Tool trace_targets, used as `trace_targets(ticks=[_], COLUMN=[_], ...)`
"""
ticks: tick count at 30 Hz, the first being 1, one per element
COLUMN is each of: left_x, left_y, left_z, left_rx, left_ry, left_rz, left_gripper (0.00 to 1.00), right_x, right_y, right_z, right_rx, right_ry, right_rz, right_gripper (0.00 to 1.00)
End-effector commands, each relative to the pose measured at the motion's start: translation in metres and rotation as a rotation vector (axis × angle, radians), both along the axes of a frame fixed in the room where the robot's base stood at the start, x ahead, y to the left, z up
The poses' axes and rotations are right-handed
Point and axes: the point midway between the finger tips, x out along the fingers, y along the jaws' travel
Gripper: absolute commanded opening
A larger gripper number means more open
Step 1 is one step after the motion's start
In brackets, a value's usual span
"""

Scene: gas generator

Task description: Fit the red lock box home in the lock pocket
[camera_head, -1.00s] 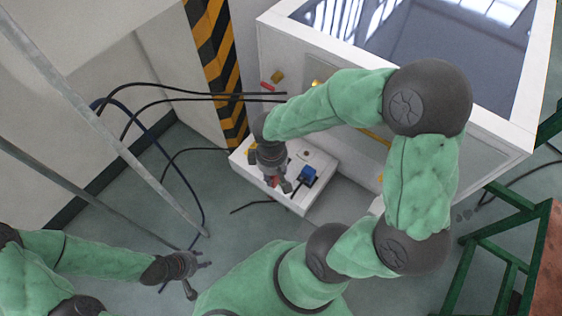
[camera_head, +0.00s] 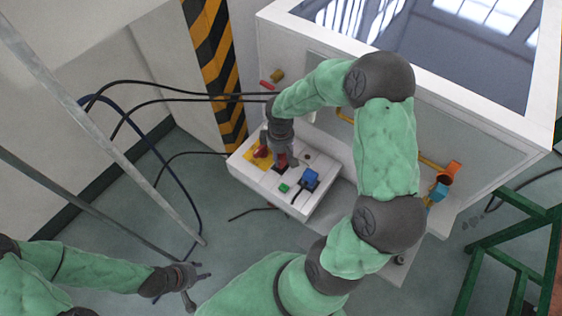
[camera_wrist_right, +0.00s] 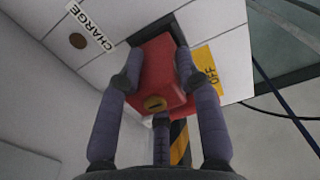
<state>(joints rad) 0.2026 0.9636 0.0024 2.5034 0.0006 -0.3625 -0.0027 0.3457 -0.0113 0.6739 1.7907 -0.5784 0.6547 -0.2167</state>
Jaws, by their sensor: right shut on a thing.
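The red lock box (camera_wrist_right: 160,78), with a small yellow keyhole disc on its near face, is held between the fingers of my right gripper (camera_wrist_right: 158,88). In the head view the right gripper (camera_head: 280,158) is low over the white panel's top. In the wrist view the box's far end meets the dark-edged lock pocket (camera_wrist_right: 128,43), between the CHARGE label and the yellow OFF patch. How deep it sits cannot be told, as the box hides most of the opening. My left gripper (camera_head: 194,280) is open and empty over the floor, lower left.
The white panel (camera_head: 315,208) carries a blue part (camera_head: 310,177), a green button (camera_head: 284,187) and a red part (camera_head: 261,151) on a yellow patch. Black cables (camera_head: 165,98) run in from the left. The white generator cabinet (camera_head: 480,125) stands behind, right.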

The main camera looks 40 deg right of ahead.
Motion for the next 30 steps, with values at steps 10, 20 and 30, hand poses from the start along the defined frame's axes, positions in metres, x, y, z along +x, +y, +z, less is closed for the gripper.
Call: trace_targets(ticks=[10, 20, 30], left_x=[0.0, 0.0, 0.0], left_y=[0.0, 0.0, 0.0], left_z=[-0.021, -0.023, -0.022], left_rx=[0.0, 0.0, 0.0], left_ry=[0.0, 0.0, 0.0], left_rz=[0.0, 0.0, 0.0], left_gripper=[0.4, 0.4, 0.4], right_x=[0.0, 0.0, 0.0], right_y=[0.0, 0.0, 0.0], right_z=[-0.032, -0.035, -0.035], right_rx=[0.0, 0.001, 0.001], right_ry=[0.001, 0.001, 0.001], right_rz=[0.001, 0.001, 0.001], right_gripper=[0.0, 0.4, 0.59])
